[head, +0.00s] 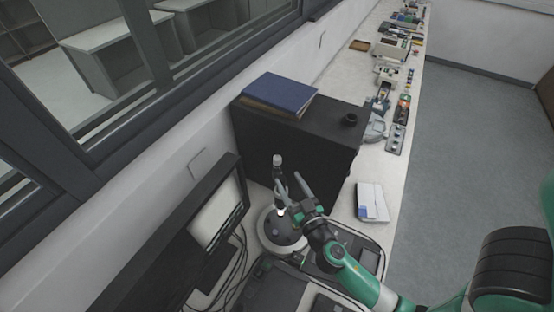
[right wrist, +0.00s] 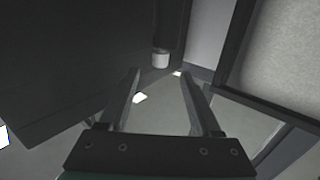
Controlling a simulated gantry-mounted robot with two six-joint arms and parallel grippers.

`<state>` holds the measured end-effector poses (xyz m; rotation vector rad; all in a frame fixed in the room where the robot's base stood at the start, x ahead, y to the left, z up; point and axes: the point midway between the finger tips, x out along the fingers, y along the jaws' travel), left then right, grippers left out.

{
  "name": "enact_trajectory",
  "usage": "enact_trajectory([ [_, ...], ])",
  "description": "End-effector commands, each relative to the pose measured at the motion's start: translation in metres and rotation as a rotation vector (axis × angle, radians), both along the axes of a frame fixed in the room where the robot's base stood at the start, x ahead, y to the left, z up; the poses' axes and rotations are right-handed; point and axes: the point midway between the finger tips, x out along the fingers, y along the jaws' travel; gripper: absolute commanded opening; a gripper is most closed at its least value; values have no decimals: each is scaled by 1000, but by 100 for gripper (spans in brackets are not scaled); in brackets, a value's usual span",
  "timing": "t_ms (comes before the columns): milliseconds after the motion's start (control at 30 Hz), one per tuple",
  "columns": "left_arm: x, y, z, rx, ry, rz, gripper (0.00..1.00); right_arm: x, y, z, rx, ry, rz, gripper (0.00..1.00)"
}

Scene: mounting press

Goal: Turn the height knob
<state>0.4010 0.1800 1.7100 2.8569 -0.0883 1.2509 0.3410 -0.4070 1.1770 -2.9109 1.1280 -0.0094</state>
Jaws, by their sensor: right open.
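The mounting press (head: 280,228) stands on the bench between the monitor and the black cabinet. It has a round base and an upright post. A small pale knob (head: 277,160) caps the post, and I take it for the height knob. My right gripper (head: 288,179) is open beside the upper post, its fingertips a little below and to the right of the knob. In the right wrist view a short white cylinder (right wrist: 160,59), probably this knob, shows just beyond the empty open fingers (right wrist: 160,73). Any gap between them is hard to judge. My left gripper is not in view.
A black cabinet (head: 300,150) with a blue binder (head: 280,92) on it stands behind the press. A monitor (head: 215,215) with cables is close on the left. A white-blue box (head: 372,202) lies at right. Several instruments line the far bench (head: 350,75).

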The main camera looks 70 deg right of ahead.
Motion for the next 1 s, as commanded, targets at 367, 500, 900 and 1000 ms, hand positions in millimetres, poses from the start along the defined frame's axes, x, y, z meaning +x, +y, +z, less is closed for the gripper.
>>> enact_trajectory([
  [367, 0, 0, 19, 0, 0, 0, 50, 58, -54, 2, 0, -3, -2, 65],
  [500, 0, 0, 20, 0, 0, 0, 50, 67, -62, 1, 0, -1, -1, 65],
  [900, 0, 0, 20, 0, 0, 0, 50, 69, -63, 1, 0, -1, 0, 42],
  [1000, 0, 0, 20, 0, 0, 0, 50, 69, -63, 1, 0, -1, 0, 24],
])
